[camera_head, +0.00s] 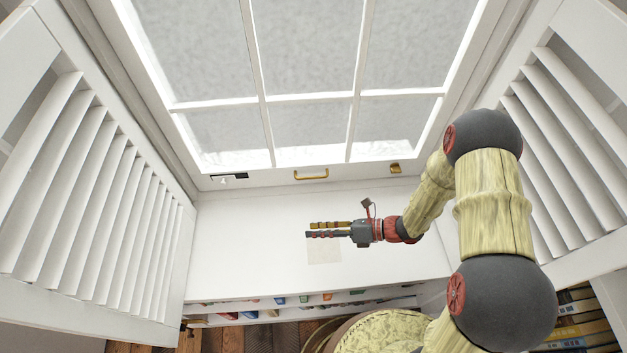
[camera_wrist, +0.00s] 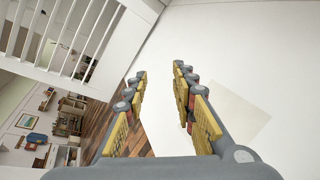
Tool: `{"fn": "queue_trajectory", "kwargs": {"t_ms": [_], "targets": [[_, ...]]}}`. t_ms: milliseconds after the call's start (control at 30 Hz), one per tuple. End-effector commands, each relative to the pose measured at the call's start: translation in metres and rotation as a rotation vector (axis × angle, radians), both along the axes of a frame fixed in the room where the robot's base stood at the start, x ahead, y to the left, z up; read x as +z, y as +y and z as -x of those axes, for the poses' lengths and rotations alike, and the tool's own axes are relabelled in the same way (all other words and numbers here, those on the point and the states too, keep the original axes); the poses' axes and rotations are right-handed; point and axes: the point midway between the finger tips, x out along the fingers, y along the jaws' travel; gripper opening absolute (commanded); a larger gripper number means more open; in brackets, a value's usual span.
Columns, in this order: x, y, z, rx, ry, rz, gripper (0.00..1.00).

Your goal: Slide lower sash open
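The lower window sash (camera_head: 277,178) is a white frame with several panes of frosted glass. Its bottom rail sits down at the back of the white sill. A brass pull handle (camera_head: 311,175) is on the middle of that rail. My gripper (camera_head: 307,229) is over the sill, in front of and below the handle, apart from it, with its fingers pointing left. The wrist view shows the two yellow and grey fingers (camera_wrist: 159,68) apart with nothing between them. The sash and handle are not in the wrist view.
A brass fitting (camera_head: 395,168) is at the rail's right and a dark fitting (camera_head: 230,177) at its left. Louvred shutters stand at the left (camera_head: 85,185) and right (camera_head: 560,150). A pale square (camera_head: 324,250) lies on the otherwise clear sill (camera_head: 240,240). Shelves with books (camera_head: 300,299) are below.

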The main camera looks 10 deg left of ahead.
Motion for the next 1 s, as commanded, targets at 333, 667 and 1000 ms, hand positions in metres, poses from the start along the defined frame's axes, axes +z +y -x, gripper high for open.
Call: {"fn": "queue_trajectory", "kwargs": {"t_ms": [333, 667, 1000], "targets": [[-0.012, -0.019, -0.138, -0.668, 0.548, -0.276, 0.26], [-0.003, -0.020, -0.152, -0.736, 0.749, -0.368, 0.26], [-0.011, 0.022, -0.174, -0.732, 0.748, -0.365, 0.26]]}}
